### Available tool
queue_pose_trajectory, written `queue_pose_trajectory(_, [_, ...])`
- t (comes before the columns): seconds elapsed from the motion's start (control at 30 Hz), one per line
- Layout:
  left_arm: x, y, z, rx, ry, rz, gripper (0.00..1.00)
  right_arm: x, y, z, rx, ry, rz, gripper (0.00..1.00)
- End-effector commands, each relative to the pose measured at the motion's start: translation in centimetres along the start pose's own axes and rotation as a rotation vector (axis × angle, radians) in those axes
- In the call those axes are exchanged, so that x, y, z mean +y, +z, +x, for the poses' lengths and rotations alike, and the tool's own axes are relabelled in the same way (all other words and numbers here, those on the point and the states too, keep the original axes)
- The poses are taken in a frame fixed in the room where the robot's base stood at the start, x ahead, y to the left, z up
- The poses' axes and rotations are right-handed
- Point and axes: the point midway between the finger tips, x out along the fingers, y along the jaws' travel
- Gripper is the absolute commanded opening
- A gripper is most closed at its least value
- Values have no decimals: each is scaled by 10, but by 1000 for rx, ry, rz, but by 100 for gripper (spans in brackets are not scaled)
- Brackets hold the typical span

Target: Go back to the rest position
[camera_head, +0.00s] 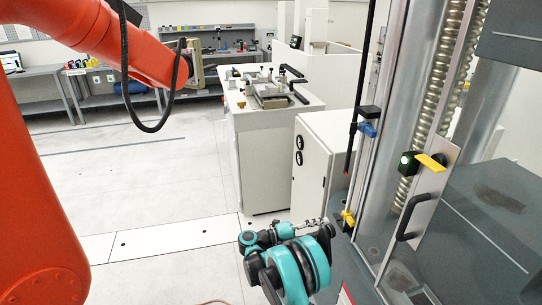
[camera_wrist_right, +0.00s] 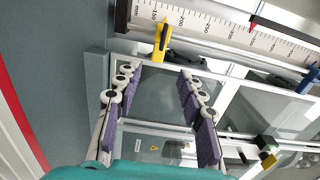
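My right arm, teal and dark, reaches up from the bottom centre of the head view. Its gripper (camera_head: 314,226) is small there and points right toward the testing machine (camera_head: 384,200). In the right wrist view, the right gripper (camera_wrist_right: 157,74) has its two purple-padded fingers wide apart, with nothing between them. Beyond the fingers are a grey surface and a white frame. My left gripper does not show in either view.
A large orange robot arm (camera_head: 25,175) fills the left of the head view. A white cabinet (camera_head: 322,165) and a white-topped bench (camera_head: 255,165) stand left of the machine. A ruler (camera_wrist_right: 220,25) with a yellow pointer (camera_wrist_right: 161,40) crosses the wrist view. Floor is clear left of centre.

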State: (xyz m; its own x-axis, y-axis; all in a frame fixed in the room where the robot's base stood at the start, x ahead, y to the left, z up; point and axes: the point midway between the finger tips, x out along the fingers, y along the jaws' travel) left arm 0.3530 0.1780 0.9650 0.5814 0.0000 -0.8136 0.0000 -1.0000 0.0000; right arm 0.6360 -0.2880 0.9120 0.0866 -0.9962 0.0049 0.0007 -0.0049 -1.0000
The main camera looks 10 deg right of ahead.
Motion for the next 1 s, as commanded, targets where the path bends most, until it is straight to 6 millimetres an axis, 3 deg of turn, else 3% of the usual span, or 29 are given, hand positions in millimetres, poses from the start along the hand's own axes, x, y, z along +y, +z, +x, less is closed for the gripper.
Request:
queue_pose_trajectory(0.07, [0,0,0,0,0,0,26,-17,6,3,-34,-22,3,40])
queue_pose_trajectory(0.17, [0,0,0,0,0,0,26,-63,23,7,-137,-90,5,40])
queue_pose_trajectory(0.33, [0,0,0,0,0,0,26,-185,61,-2,-450,-295,-40,40])
queue_pose_trajectory(0.4, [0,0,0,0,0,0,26,-229,71,-17,-589,-385,-85,40])
queue_pose_trajectory(0.5, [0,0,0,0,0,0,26,-277,76,-45,-783,-504,-178,40])
queue_pose_trajectory(0.6, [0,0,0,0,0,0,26,-304,71,-78,-970,-609,-303,40])
queue_pose_trajectory(0.67, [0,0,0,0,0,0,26,-309,62,-98,-1076,-663,-392,40])
queue_pose_trajectory(0.77, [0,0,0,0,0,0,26,-302,38,-129,-1246,-735,-566,40])
queue_pose_trajectory(0.87, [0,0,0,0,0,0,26,-275,1,-153,-1400,-779,-767,40])
queue_pose_trajectory(1.0, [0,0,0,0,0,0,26,-213,-68,-169,-1585,-783,-1090,40])
